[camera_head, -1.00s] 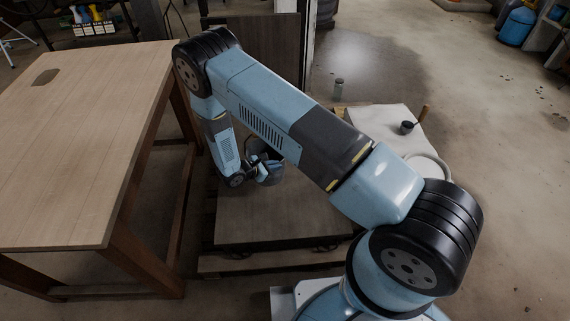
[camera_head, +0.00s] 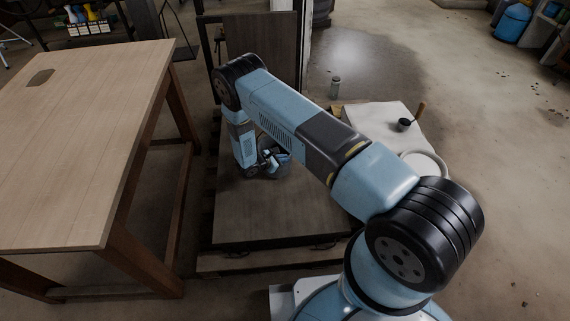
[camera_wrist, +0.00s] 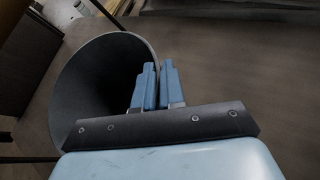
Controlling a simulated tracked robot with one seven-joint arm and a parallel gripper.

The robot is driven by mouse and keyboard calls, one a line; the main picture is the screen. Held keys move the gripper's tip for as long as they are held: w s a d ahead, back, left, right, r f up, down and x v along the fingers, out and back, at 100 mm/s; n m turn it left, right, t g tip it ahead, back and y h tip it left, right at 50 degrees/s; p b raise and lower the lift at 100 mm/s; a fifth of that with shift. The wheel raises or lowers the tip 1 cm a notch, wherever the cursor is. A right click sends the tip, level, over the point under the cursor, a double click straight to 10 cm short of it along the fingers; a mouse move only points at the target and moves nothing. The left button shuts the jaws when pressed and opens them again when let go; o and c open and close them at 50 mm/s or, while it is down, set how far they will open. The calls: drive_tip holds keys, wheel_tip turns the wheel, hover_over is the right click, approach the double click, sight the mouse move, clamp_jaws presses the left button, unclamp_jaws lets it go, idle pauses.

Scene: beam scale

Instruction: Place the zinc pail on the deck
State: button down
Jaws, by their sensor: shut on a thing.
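The zinc pail (camera_wrist: 85,95) is a dark grey, wide-mouthed vessel. In the wrist view its open mouth shows at the left, with the rim beside my fingers. My gripper (camera_wrist: 156,78) is shut on the pail's wall at the rim. In the head view my gripper (camera_head: 268,158) is small and partly hidden by my arm, and the pail (camera_head: 286,166) shows just to its right. The deck (camera_head: 270,220) is a dark, flat wooden platform below them. I cannot tell whether the pail's base touches the deck.
A pale wooden table (camera_head: 80,140) stands at the left, close to the deck. A dark upright panel (camera_head: 262,50) rises behind the deck. At the right a white block (camera_head: 375,122) carries a small dark cup (camera_head: 404,125). The front of the deck is bare.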

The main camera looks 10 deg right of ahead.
wheel_tip(320, 180, down, 3)
drive_tip(key=shift+r, duration=0.1)
drive_tip(key=c, duration=1.2)
unclamp_jaws()
drive_tip(key=shift+s, duration=0.1)
drive_tip(key=shift+c, duration=0.2)
drive_tip(key=shift+a, duration=0.1)
drive_tip(key=v, duration=1.2)
